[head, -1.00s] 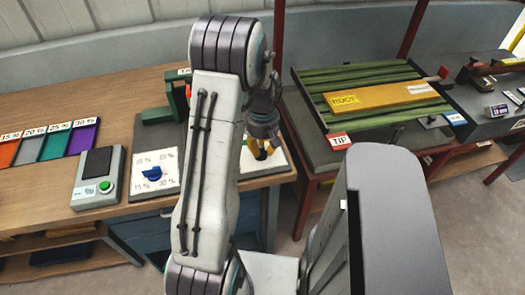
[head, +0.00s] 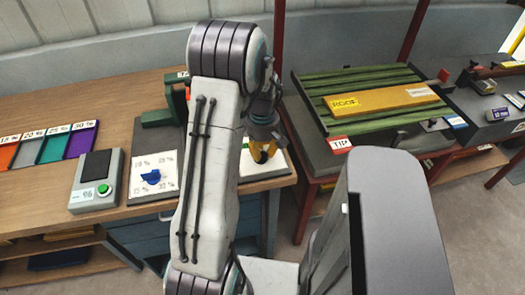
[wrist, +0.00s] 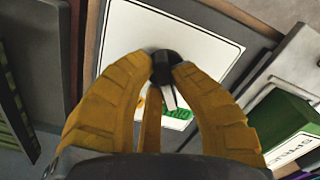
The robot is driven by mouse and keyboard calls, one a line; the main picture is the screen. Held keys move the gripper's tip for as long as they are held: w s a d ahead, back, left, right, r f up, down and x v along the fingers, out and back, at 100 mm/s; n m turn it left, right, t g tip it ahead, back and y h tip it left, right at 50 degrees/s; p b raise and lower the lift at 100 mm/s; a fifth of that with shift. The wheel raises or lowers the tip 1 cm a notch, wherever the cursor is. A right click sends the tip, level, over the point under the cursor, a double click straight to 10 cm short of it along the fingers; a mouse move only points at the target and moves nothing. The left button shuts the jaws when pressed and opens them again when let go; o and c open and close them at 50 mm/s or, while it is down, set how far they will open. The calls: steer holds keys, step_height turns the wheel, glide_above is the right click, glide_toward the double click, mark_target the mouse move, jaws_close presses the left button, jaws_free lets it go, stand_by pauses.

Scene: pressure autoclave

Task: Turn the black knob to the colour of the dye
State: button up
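The black knob (wrist: 166,68) stands on a white dial plate (wrist: 205,40) in the wrist view, with a pale pointer running down the picture from it. Coloured labels, one green (wrist: 178,114) and one yellowish, show partly below it. My gripper (wrist: 167,66) has its yellow fingers on both sides of the knob. The tips look closed against it. In the head view my gripper (head: 262,152) is over the white plate (head: 258,170) at the bench's right end, and the knob is hidden there. Dye pans in orange (head: 8,154), teal (head: 54,146) and purple (head: 82,140) lie at left.
A second dial plate (head: 141,186) with a blue knob (head: 152,177) and percent marks lies left of my arm. A grey box with a green button (head: 103,189) is beside it. A green block (wrist: 283,122) is close right of my fingers.

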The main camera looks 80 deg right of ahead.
steer(key=o, duration=0.5)
steer(key=shift+r, duration=0.1)
step_height(320, 180, up, 12)
steer(key=shift+f, duration=0.1)
stand_by(0.5)
stand_by(0.8)
